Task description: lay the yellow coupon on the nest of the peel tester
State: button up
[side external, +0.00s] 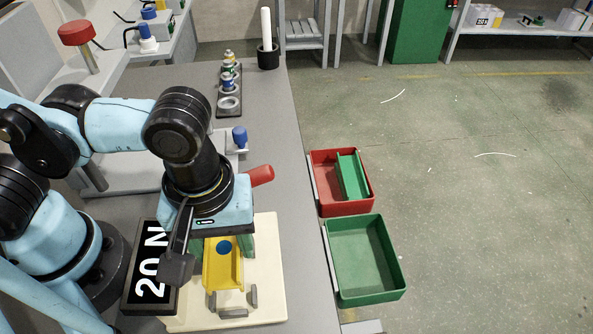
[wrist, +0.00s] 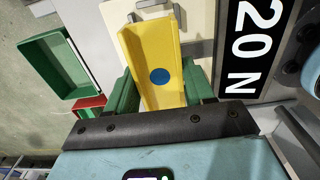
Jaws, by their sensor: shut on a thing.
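The yellow coupon (side external: 222,272) is a channel-shaped piece with a blue dot. My gripper (side external: 226,247) is shut on it, with green fingers on either side of its near end. The coupon also shows in the wrist view (wrist: 148,45), its far end reaching between grey posts. The nest's grey posts (side external: 253,296) stand on the cream base plate (side external: 272,265) of the peel tester, around the coupon's outer end. The coupon is over the plate; I cannot tell whether it touches the nest. My wrist hides its near end in the side view.
A black "20 N" sign (side external: 150,270) stands left of the plate. A red handle (side external: 261,175) shows beside my wrist. A red bin (side external: 325,190) holding a green piece and an empty green bin (side external: 365,255) sit off the bench's right edge.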

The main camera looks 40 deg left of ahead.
jog(key=shift+f, duration=3.25)
jog(key=o, duration=1.5)
jog(key=shift+c, duration=0.2)
jog(key=shift+r, duration=6)
